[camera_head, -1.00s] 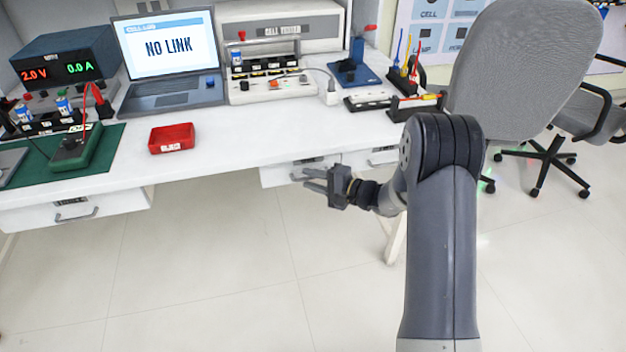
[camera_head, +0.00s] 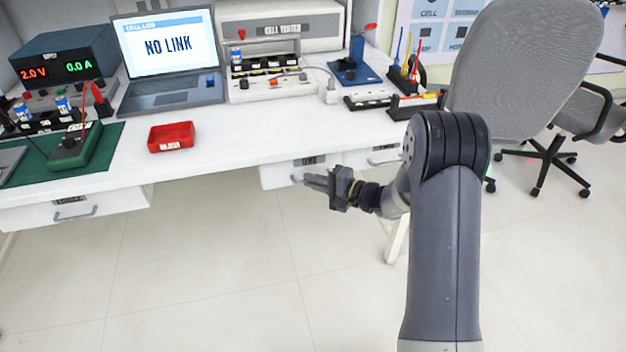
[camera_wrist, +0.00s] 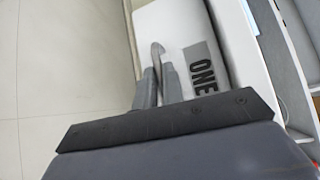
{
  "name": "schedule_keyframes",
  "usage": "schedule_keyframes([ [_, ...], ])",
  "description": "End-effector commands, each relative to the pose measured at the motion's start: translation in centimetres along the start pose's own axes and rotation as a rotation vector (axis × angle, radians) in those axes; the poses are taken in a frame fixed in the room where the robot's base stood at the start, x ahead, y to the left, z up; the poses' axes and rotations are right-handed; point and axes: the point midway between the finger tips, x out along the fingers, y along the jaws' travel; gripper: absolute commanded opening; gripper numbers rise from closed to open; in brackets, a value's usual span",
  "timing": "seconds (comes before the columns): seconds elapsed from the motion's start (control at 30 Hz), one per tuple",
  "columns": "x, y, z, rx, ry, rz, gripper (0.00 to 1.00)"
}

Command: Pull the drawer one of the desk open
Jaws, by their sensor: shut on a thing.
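The drawer marked ONE (camera_wrist: 197,45) shows its white front and grey label in the wrist view. In the head view, its front (camera_head: 275,174) sits under the edge of the white desk (camera_head: 240,148), and my fingers partly cover it. Its grey bar handle (camera_wrist: 157,49) shows between my fingertips in the wrist view. My gripper (camera_head: 310,181) reaches the handle from the right in the head view. Its two fingers (camera_wrist: 159,72) are close together and shut on the handle. The handle's far end is hidden in the head view.
Another drawer (camera_head: 384,156) lies just right of my gripper, and one with a handle (camera_head: 75,212) is at the far left. A red tray (camera_head: 171,137), laptop (camera_head: 168,60) and cell tester (camera_head: 280,30) are on the desk. A grey chair (camera_head: 520,70) stands right. The floor before the desk is clear.

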Motion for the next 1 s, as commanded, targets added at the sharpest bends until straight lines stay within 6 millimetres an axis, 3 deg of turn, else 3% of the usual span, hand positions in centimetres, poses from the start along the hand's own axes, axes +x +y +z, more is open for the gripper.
schedule_keyframes([
  [0.17,-2.3,1.1,2.2,0.002,0.003,0.0,0.0],
  [0.7,-12.5,3.9,12.4,0.001,0.005,0.0,0.0],
  [1.0,-15.5,4.5,15.4,0.001,0.002,0.001,0.0],
])
